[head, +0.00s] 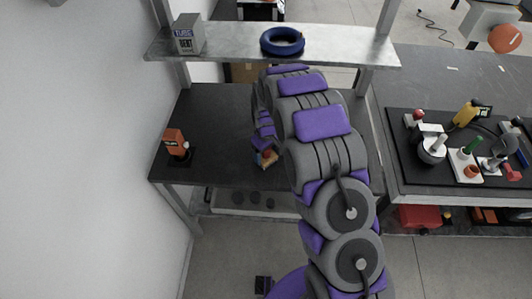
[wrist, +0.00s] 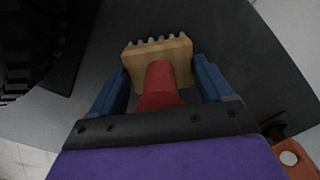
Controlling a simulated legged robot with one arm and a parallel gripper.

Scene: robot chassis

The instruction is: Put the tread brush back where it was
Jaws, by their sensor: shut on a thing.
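The tread brush (wrist: 160,58) has a pale wooden block with a row of grey bristles and a red handle. In the wrist view it sits between the two blue fingers of my gripper (wrist: 160,80), which is shut on it. In the head view my gripper (head: 262,148) is over the dark workbench (head: 218,120), left of my arm. A bit of the brush (head: 268,160) shows at the fingertips. I cannot tell if the brush touches the bench. My arm hides part of the bench.
An orange tool (head: 175,142) on a black base stands at the bench's left end. The shelf (head: 225,42) above holds a grey box (head: 188,33) and a blue ring (head: 282,41). A second bench at right holds a black tray (head: 400,150) of several tools.

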